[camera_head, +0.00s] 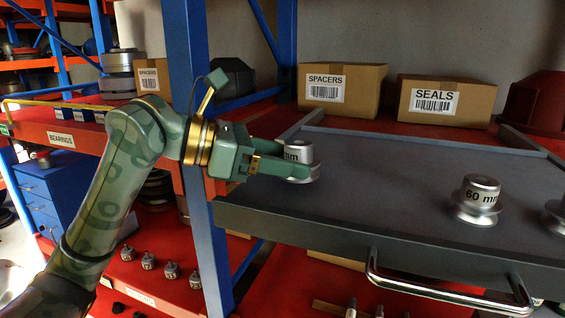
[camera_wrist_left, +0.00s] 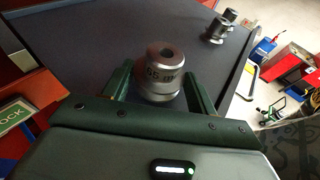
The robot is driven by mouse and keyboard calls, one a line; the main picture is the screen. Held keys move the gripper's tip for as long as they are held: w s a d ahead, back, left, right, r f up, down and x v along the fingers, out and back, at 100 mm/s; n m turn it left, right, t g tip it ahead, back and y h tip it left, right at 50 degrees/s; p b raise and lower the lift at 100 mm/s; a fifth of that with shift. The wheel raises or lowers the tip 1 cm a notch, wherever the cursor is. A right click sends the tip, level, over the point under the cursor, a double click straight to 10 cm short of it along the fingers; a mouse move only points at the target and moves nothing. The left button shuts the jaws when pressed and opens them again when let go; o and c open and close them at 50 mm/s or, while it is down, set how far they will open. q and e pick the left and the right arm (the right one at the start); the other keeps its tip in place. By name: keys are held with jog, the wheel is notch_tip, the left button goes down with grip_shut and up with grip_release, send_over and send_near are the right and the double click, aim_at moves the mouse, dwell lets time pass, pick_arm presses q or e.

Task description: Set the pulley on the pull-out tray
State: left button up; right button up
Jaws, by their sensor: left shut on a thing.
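My left gripper (camera_head: 275,163) is shut on a silver pulley (camera_head: 299,153), with one finger on each side of it. The pulley is upright, over the left end of the grey pull-out tray (camera_head: 375,195). In the left wrist view the pulley (camera_wrist_left: 160,72) shows a centre bore and a size mark that seems to read 55, between the two fingers (camera_wrist_left: 160,92). I cannot tell whether its base touches the tray surface. My right gripper is in neither view.
A 60 mm pulley (camera_head: 477,200) stands on the tray at right, with another part (camera_head: 553,217) at the picture's edge. SPACERS (camera_head: 341,90) and SEALS (camera_head: 444,98) boxes stand behind the tray. A blue post (camera_head: 190,120) rises beside my left arm. The tray's middle is clear.

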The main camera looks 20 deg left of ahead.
pick_arm(q)
jog(key=shift+f, duration=0.7)
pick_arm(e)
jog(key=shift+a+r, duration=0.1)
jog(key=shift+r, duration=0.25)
pick_arm(q)
jog(key=shift+f, duration=0.1)
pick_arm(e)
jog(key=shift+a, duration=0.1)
pick_arm(q)
jog(key=shift+f, duration=0.15)
jog(key=o, duration=1.2)
jog(key=shift+c, duration=0.2)
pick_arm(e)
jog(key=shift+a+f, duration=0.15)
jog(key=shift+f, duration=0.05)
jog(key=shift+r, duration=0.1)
